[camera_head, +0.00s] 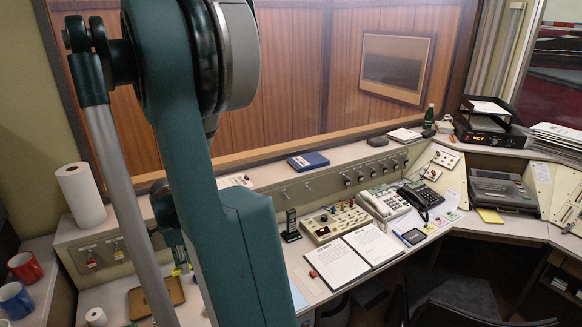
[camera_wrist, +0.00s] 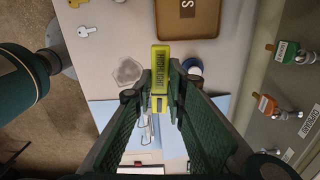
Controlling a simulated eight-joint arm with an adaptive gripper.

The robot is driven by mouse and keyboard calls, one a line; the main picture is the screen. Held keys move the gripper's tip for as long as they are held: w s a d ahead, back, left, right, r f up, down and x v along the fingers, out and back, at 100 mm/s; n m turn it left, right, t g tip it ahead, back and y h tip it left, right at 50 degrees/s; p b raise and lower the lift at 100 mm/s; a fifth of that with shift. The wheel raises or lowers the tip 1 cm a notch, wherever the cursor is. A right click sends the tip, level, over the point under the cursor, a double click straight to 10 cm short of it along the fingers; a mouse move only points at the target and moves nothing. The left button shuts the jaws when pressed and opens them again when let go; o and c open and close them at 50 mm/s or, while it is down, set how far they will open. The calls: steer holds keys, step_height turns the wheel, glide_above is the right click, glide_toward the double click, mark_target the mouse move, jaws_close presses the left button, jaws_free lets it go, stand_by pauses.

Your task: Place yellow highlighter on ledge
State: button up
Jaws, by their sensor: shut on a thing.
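The yellow highlighter (camera_wrist: 160,60) is between the fingertips of my gripper (camera_wrist: 160,82) in the wrist view, and the gripper is shut on it. It points away from the wrist, above the desk surface. In the head view a small bit of yellow (camera_head: 177,271) shows beside my arm, low at the left; most of the gripper is hidden there by my arm. The ledge (camera_head: 262,178) is the raised shelf running along the window, behind the desk. A dark blue box (camera_head: 308,161) lies on it.
Below the gripper are a brown tray (camera_wrist: 213,22), a clear dish (camera_wrist: 128,71) and blue folders (camera_wrist: 218,106). Key tags (camera_wrist: 287,51) hang on the panel. A paper roll (camera_head: 80,196) stands at the ledge's left end; mugs (camera_head: 24,266) stand far left. Ledge stretches are bare.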

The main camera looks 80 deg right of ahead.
steer(key=w+d+r+p, duration=0.4)
steer(key=w+r, duration=0.2)
steer(key=w, duration=0.4)
steer(key=w+d+r+m+p, duration=0.1)
steer(key=w+d+r+p, duration=0.3)
steer(key=w+r, duration=0.3)
steer(key=w+d+r+m+p, duration=0.1)
steer(key=w+d+r+p, duration=0.3)
steer(key=w, duration=0.8)
step_height(320, 180, up, 3)
steer(key=shift+w+d+f, duration=0.1)
steer(key=shift+w+d, duration=0.3)
steer(key=shift+d, duration=0.65)
glide_above(140, 211)
steer(key=shift+w+f, duration=0.1)
steer(key=shift+f, duration=3)
steer(key=shift+f+p, duration=0.4)
steer(key=shift+f, duration=1.45)
steer(key=shift+f, duration=0.2)
steer(key=o, duration=0.7)
steer(key=shift+c, duration=0.2)
